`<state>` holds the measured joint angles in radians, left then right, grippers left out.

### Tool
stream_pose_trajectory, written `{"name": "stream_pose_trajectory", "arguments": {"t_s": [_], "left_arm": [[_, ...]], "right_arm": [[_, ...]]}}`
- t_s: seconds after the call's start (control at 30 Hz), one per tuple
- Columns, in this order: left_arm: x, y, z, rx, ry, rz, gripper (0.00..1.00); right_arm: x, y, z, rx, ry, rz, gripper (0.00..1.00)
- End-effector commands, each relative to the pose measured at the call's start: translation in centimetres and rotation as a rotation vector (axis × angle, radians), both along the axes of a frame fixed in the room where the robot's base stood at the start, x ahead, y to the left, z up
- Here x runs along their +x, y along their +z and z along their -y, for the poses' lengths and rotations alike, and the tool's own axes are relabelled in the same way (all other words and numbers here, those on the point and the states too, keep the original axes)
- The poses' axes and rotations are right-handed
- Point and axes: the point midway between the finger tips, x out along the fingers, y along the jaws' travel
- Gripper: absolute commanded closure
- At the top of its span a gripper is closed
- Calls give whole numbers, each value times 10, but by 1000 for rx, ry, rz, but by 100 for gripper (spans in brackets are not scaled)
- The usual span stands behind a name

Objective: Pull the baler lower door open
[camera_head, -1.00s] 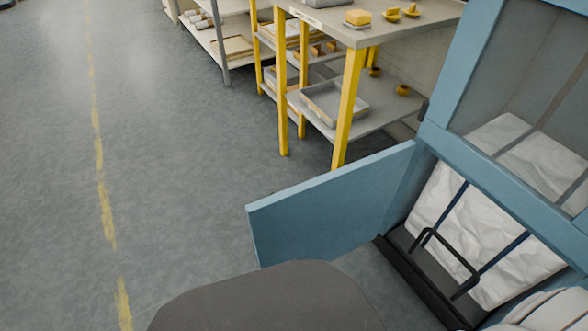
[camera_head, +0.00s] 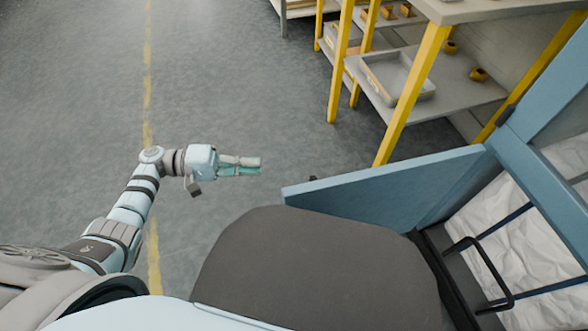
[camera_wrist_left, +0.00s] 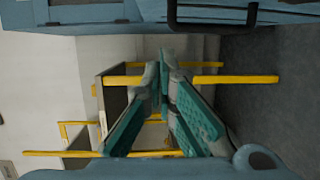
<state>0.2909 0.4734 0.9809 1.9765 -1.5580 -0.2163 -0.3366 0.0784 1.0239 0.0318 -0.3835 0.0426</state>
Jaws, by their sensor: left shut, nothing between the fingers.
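The baler's lower door (camera_head: 375,190) is a flat blue panel. In the head view it stands swung out from the blue baler frame (camera_head: 548,185), so the lower opening is uncovered. My left gripper (camera_head: 258,165) is shut and empty, out over the floor to the left of the door's free edge and apart from it. Its teal fingers (camera_wrist_left: 163,85) also show closed together in the left wrist view. A blue surface with a dark bar (camera_wrist_left: 212,14) crosses the top of that view; I cannot tell which part it is. My right gripper is out of view.
White wrapped wadding (camera_head: 515,235) with dark straps fills the baler's lower opening, beside a black bar loop (camera_head: 487,262). A yellow-legged shelf (camera_head: 412,95) with a grey tray (camera_head: 397,88) stands behind the door. Open floor (camera_head: 220,80) lies to the left.

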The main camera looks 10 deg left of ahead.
Motion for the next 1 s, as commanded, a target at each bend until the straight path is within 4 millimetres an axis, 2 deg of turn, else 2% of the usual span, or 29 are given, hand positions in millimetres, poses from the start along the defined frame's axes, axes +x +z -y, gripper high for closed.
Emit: {"name": "stream_pose_trajectory", "arguments": {"t_s": [0.03,0.1,0.23,0.6,0.7,0.8,1.0], "left_arm": [[1,14,-1,-33,-11,26,100],[3,22,2,-56,-18,42,100],[6,22,19,-59,-18,42,100],[25,20,95,-58,-15,40,100],[8,21,102,-55,-15,37,100],[-2,21,108,-55,-14,37,100],[-10,20,112,-54,-14,38,100]], "right_arm": [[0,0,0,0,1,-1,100],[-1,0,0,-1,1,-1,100],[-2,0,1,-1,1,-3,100],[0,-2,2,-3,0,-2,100],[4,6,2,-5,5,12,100],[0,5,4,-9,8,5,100],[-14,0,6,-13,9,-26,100]]}}
